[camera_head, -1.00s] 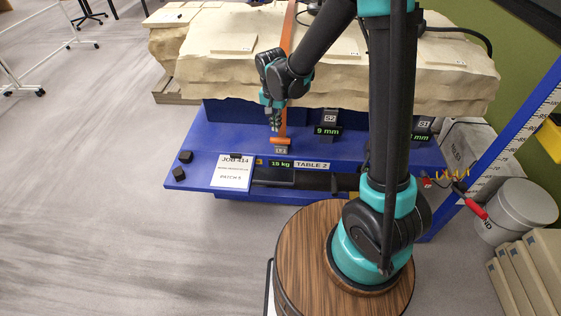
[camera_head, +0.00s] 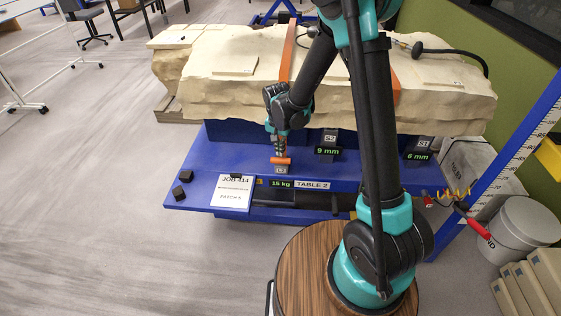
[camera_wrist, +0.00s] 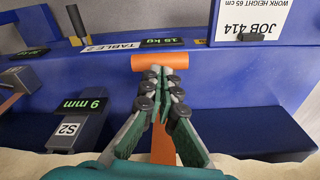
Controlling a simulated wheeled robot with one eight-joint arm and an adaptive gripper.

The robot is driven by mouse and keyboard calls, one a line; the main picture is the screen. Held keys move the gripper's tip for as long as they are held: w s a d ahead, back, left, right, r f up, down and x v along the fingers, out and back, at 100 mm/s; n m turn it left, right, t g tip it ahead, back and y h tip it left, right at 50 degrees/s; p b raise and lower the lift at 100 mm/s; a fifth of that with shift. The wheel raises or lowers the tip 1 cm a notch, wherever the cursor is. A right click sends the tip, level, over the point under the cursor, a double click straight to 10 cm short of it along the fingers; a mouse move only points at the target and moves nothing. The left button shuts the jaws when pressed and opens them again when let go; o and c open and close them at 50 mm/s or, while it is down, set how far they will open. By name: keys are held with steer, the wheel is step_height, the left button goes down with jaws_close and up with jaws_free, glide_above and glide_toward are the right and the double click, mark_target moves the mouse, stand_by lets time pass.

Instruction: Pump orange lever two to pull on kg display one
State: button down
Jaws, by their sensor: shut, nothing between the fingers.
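The orange lever handle (camera_head: 281,160) is a short horizontal bar above a small grey block on the blue bench. In the wrist view the orange bar (camera_wrist: 158,62) lies just beyond my fingertips. My gripper (camera_head: 280,152) is shut and empty, pointing down close behind the bar. In the wrist view the closed fingertips (camera_wrist: 160,75) appear at or almost at the bar; I cannot tell whether they touch. The green kg display (camera_head: 282,183) seems to read 15 kg. It also shows upside down in the wrist view (camera_wrist: 163,42). The block's label is too small to read.
The S2 display (camera_head: 327,150) reads 9 mm; the S1 display (camera_head: 418,155) reads 6 mm.

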mark_target(280, 159)
steer(key=shift+w+f, duration=0.15)
steer(key=shift+f, duration=1.4)
steer(key=shift+f, duration=2.2)
steer(key=s, duration=0.2)
steer(key=s+r, duration=0.1)
steer(key=shift+a, duration=0.4)
step_height(280, 159, up, 12)
steer(key=s, duration=0.1)
steer(key=shift+a, duration=0.2)
steer(key=shift+d, duration=0.1)
